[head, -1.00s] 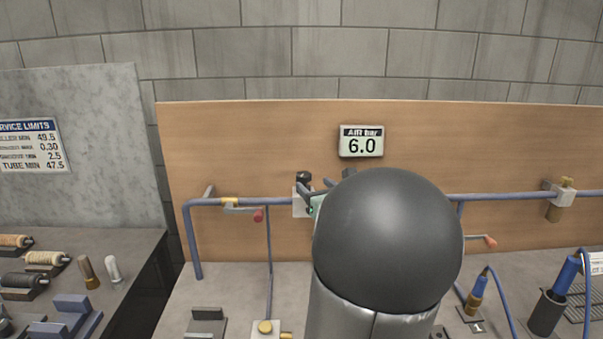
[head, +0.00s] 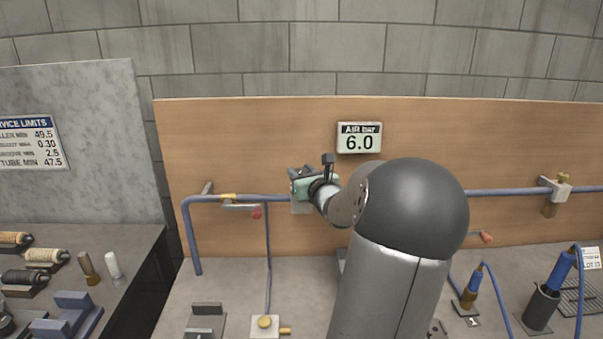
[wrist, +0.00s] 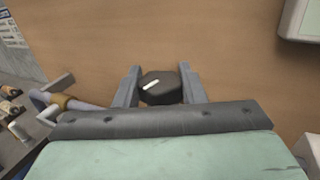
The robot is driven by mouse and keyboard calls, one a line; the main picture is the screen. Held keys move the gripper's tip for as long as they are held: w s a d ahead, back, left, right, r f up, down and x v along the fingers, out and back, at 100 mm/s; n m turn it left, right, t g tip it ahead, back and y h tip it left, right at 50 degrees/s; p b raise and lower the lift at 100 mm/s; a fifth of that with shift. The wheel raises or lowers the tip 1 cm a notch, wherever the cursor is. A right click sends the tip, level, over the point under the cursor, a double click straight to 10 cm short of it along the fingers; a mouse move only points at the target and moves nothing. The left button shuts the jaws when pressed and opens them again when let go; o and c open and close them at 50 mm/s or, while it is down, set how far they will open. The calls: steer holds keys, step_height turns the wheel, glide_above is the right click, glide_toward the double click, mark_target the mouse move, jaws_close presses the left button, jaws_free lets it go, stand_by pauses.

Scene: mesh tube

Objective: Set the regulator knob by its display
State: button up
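The regulator's black round knob (wrist: 162,92) shows in the wrist view, with a white pointer line slanting up to the right. My gripper's (wrist: 160,82) two grey fingers stand on either side of it. Whether they touch its sides cannot be told. In the head view my gripper (head: 298,182) is at the regulator on the blue pipe and hides the knob. The pale regulator block (head: 302,207) shows only in part below it. The display (head: 359,138) on the wooden board reads "AIR bar 6.0".
The blue pipe (head: 500,192) runs along the board. A red-handled valve (head: 256,212) lies just left of the regulator, and a brass fitting (head: 562,178) is at the far right. A service limits sign (head: 32,143) hangs at left.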

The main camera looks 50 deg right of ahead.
steer(key=shift+r+n+t+y+p, duration=0.1)
steer(key=shift+n+t+y+p, duration=0.2)
steer(key=shift+y+p, duration=0.15)
steer(key=shift+r+n+t+y+p, duration=0.1)
steer(key=shift+n+t+y+p, duration=0.3)
steer(key=shift+n+y+p, duration=0.6)
steer(key=n+y+p, duration=0.1)
steer(key=y, duration=0.2)
steer(key=n+y+p, duration=0.1)
steer(key=n+y, duration=0.1)
steer(key=y, duration=0.1)
steer(key=shift+t+p, duration=0.4)
steer(key=n+y, duration=0.2)
steer(key=y, duration=0.1)
steer(key=n+g+y, duration=0.1)
steer(key=y, duration=0.1)
steer(key=shift+f+n, duration=0.25)
steer(key=shift+n, duration=0.15)
steer(key=shift+n+g+y, duration=0.85)
steer(key=shift+n+y, duration=0.25)
steer(key=shift+y, duration=0.5)
steer(key=shift+n+g+y, duration=0.85)
steer(key=shift+n+y, duration=0.25)
steer(key=shift+y, duration=0.45)
steer(key=shift+r, duration=0.1)
steer(key=o, duration=1)
